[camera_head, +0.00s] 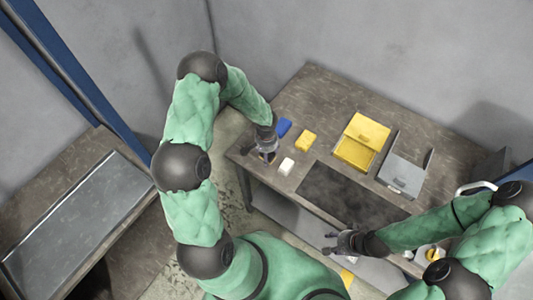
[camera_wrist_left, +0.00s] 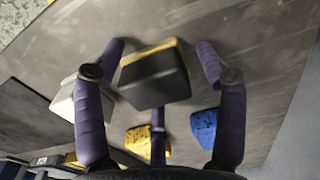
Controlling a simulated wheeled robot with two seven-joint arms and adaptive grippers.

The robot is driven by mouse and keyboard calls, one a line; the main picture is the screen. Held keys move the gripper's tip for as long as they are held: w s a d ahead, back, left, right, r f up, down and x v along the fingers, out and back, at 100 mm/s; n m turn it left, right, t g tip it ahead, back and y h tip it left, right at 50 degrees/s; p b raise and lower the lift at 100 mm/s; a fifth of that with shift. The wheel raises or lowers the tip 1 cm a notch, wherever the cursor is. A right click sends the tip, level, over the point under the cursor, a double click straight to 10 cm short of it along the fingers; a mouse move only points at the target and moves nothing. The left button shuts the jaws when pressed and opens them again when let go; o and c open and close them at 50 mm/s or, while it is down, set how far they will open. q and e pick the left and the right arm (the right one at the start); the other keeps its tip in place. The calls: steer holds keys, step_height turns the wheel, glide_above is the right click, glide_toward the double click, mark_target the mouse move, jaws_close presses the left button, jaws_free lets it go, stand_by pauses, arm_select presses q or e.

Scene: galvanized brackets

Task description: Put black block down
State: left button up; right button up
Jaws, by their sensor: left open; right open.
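The black block (camera_wrist_left: 154,80), with a yellow layer along its far edge, lies between the spread fingers of my left gripper in the left wrist view. My left gripper (camera_wrist_left: 160,65) is open around it, with gaps at the sides. The block looks to be at the tabletop, but whether it rests flat is hard to tell. In the head view my left gripper (camera_head: 268,155) points down near the table's left edge and mostly hides the block. My right gripper (camera_head: 332,243) is open and empty by the table's front edge.
Close by are a blue block (camera_head: 283,127), a yellow block (camera_head: 306,140) and a white block (camera_head: 286,166). An open yellow box (camera_head: 356,154) and a grey box (camera_head: 401,174) stand farther right. A dark mat (camera_head: 345,195) lies clear. Another table (camera_head: 130,225) stands left.

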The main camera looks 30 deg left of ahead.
arm_select(q)
steer(key=shift+r, duration=0.15)
step_height(320, 180, up, 12)
steer(key=p, duration=0.1)
stand_by(0.4)
stand_by(0.5)
